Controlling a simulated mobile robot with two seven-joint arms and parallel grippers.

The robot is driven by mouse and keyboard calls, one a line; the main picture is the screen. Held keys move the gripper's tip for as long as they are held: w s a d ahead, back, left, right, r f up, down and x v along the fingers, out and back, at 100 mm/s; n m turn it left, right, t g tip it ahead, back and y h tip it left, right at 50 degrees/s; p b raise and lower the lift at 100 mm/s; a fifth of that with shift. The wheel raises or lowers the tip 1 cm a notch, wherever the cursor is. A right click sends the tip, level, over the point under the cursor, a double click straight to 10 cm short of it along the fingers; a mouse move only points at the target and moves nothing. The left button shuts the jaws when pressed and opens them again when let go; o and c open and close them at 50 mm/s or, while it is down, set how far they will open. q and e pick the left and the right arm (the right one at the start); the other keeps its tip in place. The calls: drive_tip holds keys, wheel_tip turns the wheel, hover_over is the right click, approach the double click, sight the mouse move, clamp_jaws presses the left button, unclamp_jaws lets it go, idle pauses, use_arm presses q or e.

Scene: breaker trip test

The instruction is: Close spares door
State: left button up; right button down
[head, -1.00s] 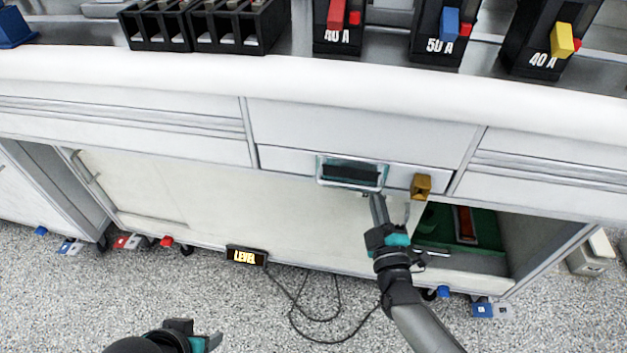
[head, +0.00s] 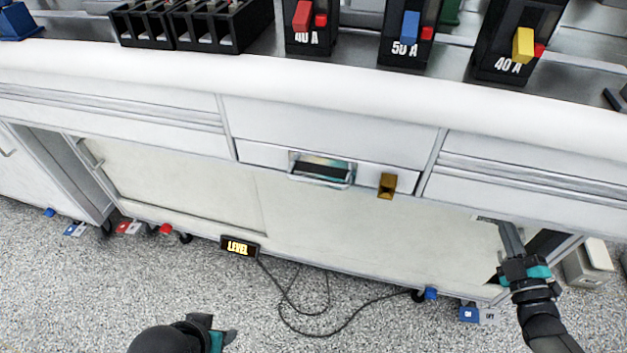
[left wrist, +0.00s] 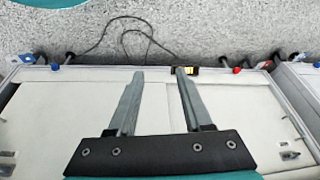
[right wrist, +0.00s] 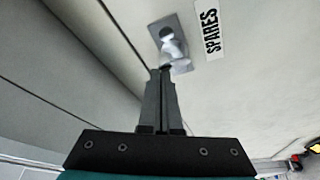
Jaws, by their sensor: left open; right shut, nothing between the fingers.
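The cream sliding spares door (head: 370,225) covers most of the right-hand cabinet opening below the drawers. A narrow dark gap (head: 545,243) shows at its right edge. My right gripper (head: 502,224) is shut and empty at the door's right end. In the right wrist view its fingertips (right wrist: 161,70) are at a grey metal pull plate (right wrist: 170,38) beside the SPARES label (right wrist: 209,30); whether they touch is unclear. My left gripper (head: 224,334) is low over the floor, away from the door; in the left wrist view its fingers (left wrist: 158,72) are open and empty.
A left cream panel (head: 170,185) stands beside the door. A drawer with a framed handle (head: 321,170) and a brass block (head: 387,185) sits above. A LEVEL display (head: 239,247) with a cable (head: 300,300) lies at the cabinet foot. A pale box (head: 590,262) stands at right.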

use_arm(q)
drive_tip(key=shift+t, duration=0.3)
drive_tip(key=shift+s+r+b, duration=0.1)
drive_tip(key=shift+r+b, duration=0.65)
drive_tip(key=shift+r, duration=1.25)
use_arm(e)
drive_tip(key=s+d, duration=0.2)
drive_tip(key=d, duration=0.5)
drive_tip(key=shift+s, duration=0.25)
use_arm(q)
drive_tip(key=shift+r, duration=0.1)
